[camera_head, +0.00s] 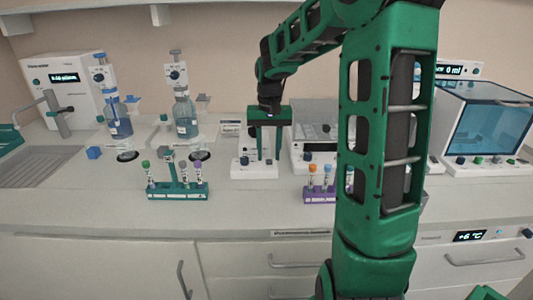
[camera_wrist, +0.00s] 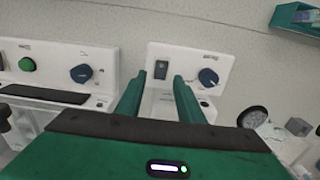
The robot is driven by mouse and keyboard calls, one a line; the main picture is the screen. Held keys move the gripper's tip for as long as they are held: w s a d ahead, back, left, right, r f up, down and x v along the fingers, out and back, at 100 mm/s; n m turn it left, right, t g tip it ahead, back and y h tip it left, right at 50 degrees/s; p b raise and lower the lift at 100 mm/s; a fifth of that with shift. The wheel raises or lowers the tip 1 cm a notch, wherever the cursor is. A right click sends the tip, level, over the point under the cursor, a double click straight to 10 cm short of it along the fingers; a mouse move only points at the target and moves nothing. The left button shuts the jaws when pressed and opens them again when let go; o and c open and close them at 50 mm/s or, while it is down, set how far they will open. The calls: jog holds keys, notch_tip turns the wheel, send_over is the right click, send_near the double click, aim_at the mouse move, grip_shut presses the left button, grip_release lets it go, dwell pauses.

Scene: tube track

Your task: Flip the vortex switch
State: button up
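A small white unit (camera_head: 253,168), apparently the vortex mixer, stands on the bench near the middle in the head view. Its label is too small to read. In the wrist view its white panel (camera_wrist: 185,56) shows a dark rocker switch (camera_wrist: 161,69) on the left and a dark blue knob (camera_wrist: 208,77) on the right. My gripper (camera_head: 268,158) points down over this unit in the head view. In the wrist view the fingers of my gripper (camera_wrist: 160,78) are apart and empty, with the switch appearing between their tips. I cannot tell whether a finger touches the panel.
A teal tube rack (camera_head: 178,190) stands to the left and a purple rack (camera_head: 319,195) to the right. A larger white instrument (camera_head: 312,148) is close on the right, partly behind my arm. Two bottle dispensers (camera_head: 184,118) stand at the back left.

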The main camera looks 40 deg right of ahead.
jog(key=shift+f, duration=0.15)
grip_shut()
jog(key=shift+a, duration=0.1)
jog(key=shift+s+a+t+h, duration=0.15)
jog(key=shift+s+t+h, duration=0.1)
jog(key=shift+t+h, duration=0.35)
jog(key=shift+s+a+t+h, duration=0.2)
jog(key=shift+t+h, duration=0.3)
jog(key=shift+t, duration=0.5)
